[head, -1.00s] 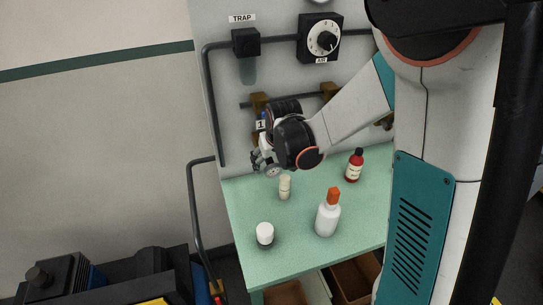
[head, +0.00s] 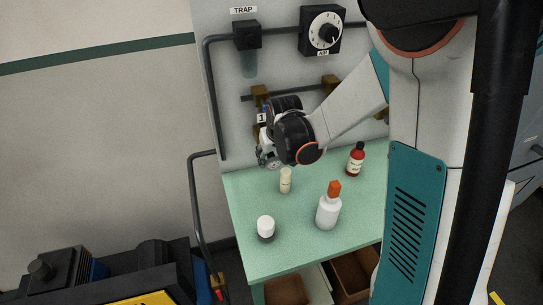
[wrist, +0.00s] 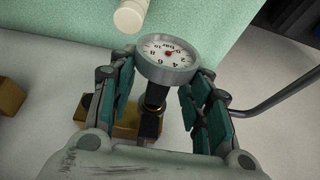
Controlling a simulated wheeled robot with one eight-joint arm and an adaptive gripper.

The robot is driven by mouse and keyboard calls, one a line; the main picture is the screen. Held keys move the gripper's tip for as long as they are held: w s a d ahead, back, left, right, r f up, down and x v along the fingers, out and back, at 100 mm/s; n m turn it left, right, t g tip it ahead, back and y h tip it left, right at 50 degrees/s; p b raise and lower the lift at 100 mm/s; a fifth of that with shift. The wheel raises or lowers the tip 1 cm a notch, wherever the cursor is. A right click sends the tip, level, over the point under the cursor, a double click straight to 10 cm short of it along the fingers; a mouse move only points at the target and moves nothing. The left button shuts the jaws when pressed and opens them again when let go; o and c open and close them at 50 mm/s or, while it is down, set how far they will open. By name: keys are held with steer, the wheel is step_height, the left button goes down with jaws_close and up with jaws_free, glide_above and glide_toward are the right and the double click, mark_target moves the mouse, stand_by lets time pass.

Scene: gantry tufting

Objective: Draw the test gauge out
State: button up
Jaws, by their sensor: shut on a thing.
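My gripper is shut on the gauge. In the head view my gripper (head: 270,160) is in front of the wall panel, just below the label "1" (head: 261,118). A brass block (wrist: 122,118) shows behind the stem; I cannot tell whether the stem still sits in it.
The green bench (head: 245,215) lies below, with a cream bottle (head: 286,181), a white jar (head: 265,228), an orange-capped bottle (head: 328,210) and a red bottle (head: 356,161). The cream bottle is closest to my gripper. A grey pipe (head: 209,95) runs along the panel.

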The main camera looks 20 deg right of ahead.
mark_target(276, 163)
steer(key=shift+s, duration=0.1)
steer(key=shift+s, duration=0.5)
steer(key=shift+s, duration=1.15)
steer(key=shift+d, duration=0.1)
